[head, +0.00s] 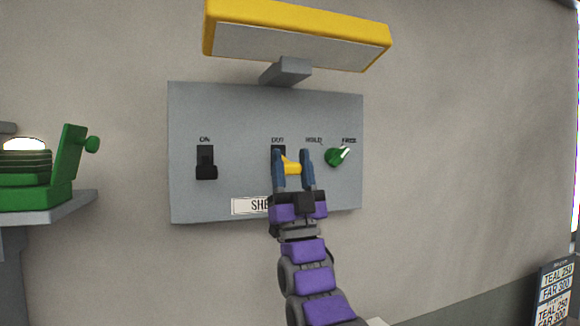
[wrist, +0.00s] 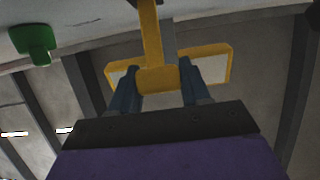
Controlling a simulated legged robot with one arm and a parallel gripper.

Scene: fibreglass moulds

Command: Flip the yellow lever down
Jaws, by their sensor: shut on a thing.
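The yellow lever (head: 292,168) sticks out of a black slot in the middle of the grey panel (head: 225,120) on the wall. My gripper (head: 291,154) is at the lever, with a blue finger on each side of it, shut on it. In the wrist view the lever (wrist: 157,81) lies between the fingertips of my gripper (wrist: 158,67). My fingers partly hide the slot and the label above it, so the lever's exact tilt is hard to tell.
A black switch (head: 206,163) is left of the lever, and a green knob (head: 334,157) is close on the right. A yellow-framed lamp (head: 297,15) juts out above the panel. A green device (head: 62,170) stands on a shelf at far left.

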